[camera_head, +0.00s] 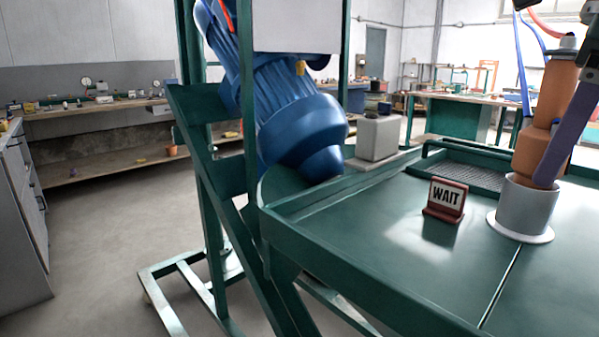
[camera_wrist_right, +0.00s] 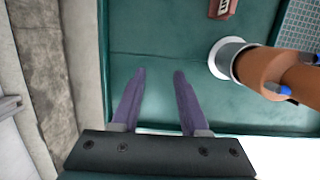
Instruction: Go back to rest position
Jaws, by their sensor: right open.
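My right gripper shows in the wrist view (camera_wrist_right: 158,76) with its two purple fingers apart and nothing between them, over the green table (camera_wrist_right: 155,35). In the head view a purple finger (camera_head: 570,130) comes in at the right edge, in front of the orange tool (camera_head: 550,95). The orange tool stands in a grey cup with a white base (camera_head: 522,210) on the table. In the wrist view the orange tool (camera_wrist_right: 265,72) and its cup (camera_wrist_right: 222,58) lie to the right of the fingers, apart from them. My left gripper is not in view.
A red-framed WAIT sign (camera_head: 445,198) stands on the green table (camera_head: 390,250), left of the cup. A mesh tray (camera_head: 460,172) lies behind it. A green frame (camera_head: 190,110) with a large blue machine (camera_head: 300,130) stands left. The table's front left part is clear.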

